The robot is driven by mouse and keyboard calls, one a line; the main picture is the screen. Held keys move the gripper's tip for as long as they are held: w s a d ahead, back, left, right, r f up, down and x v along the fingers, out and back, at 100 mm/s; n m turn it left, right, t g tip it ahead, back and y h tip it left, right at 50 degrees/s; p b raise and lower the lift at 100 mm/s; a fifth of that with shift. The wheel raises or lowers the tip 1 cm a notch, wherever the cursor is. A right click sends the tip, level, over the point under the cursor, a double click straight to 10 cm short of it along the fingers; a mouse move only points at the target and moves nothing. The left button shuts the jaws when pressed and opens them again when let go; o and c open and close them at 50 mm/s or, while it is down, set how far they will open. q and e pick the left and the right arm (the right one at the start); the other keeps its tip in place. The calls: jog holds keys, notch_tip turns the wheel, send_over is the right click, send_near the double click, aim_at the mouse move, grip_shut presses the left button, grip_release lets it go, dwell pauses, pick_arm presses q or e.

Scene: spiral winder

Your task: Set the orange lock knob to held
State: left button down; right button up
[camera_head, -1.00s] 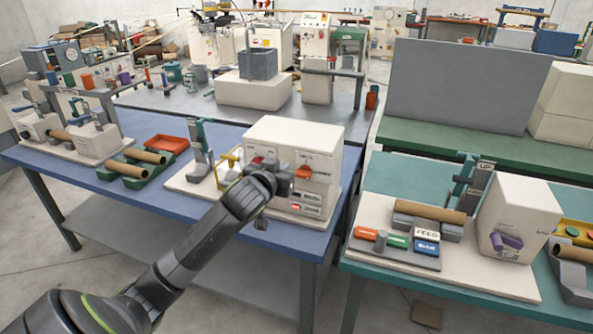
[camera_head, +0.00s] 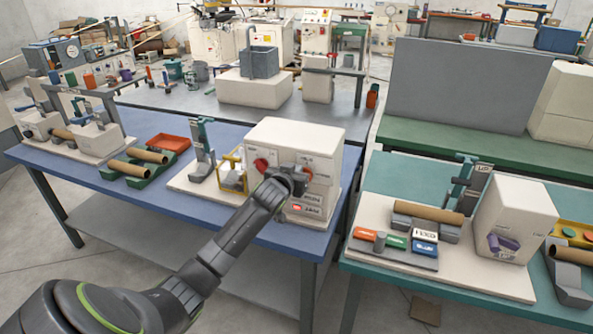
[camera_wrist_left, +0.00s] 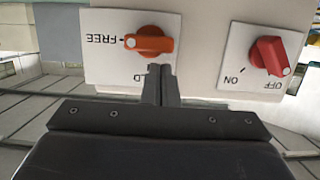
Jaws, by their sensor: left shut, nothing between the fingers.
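The orange lock knob (camera_wrist_left: 148,42) is on a white plate in the left wrist view, which shows the panel upside down. Its white dot is at the left end, by the mark and the word FREE. In the head view the left gripper (camera_head: 297,180) is in front of the cream box (camera_head: 300,135) and hides most of the knob. My right gripper is not in view.
A red knob (camera_wrist_left: 270,56) with OFF and ON marks sits beside the orange one; it also shows in the head view (camera_head: 261,165). A yellow frame (camera_head: 232,172) and a teal post (camera_head: 203,145) stand left of the box on the blue table (camera_head: 215,220).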

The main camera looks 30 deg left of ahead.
pick_arm(q)
jog(key=shift+f, duration=0.35)
jog(key=shift+a+f+n+h, duration=0.1)
jog(key=shift+a+n+h, duration=0.2)
jog(key=shift+n, duration=0.5)
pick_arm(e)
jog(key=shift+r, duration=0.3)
